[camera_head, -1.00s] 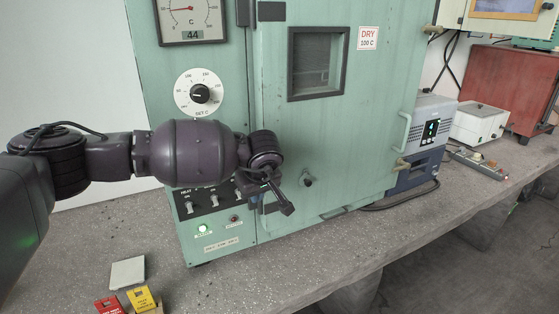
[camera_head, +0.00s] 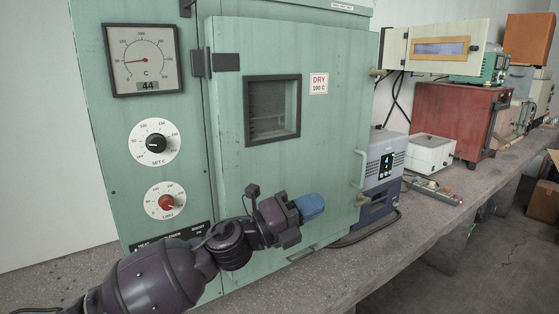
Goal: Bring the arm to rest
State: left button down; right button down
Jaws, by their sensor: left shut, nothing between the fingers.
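My left arm comes in from the lower left, in front of the green oven (camera_head: 230,150). My left gripper (camera_head: 290,222) is shut, in front of the lower part of the oven door. A blue piece (camera_head: 310,206) shows at its end; I cannot tell whether it is part of the gripper. The gripper's fingertips are hard to make out. My right gripper is not in view.
The oven door is closed, with a small window (camera_head: 272,108) and a DRY 100 C label (camera_head: 319,83). A gauge (camera_head: 142,60) reads 44. A blue-grey device (camera_head: 383,165), a white box (camera_head: 431,154) and a red cabinet (camera_head: 455,120) stand to the right on the concrete bench (camera_head: 440,215).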

pick_arm(q)
jog(key=s+a+f+n+t+y, duration=0.2)
jog(key=a+f+n+t+y, duration=0.95)
jog(key=a+f+n, duration=1.4)
jog(key=s+a+f+n+g+y, duration=0.2)
jog(key=s+f, duration=0.3)
jog(key=s, duration=0.3)
jog(key=s+a+f+n+g+y, duration=0.3)
jog(key=s+f+n, duration=0.1)
jog(key=s+f, duration=0.2)
jog(key=s+a+f+n+g+y, duration=0.2)
jog(key=s+a+f+n+y, duration=0.1)
jog(key=s, duration=0.6)
notch_tip(320, 180, down, 3)
jog(key=shift+s+r+n, duration=0.2)
jog(key=shift+s+n, duration=0.15)
jog(key=shift+n, duration=0.1)
jog(key=shift+g+y, duration=0.25)
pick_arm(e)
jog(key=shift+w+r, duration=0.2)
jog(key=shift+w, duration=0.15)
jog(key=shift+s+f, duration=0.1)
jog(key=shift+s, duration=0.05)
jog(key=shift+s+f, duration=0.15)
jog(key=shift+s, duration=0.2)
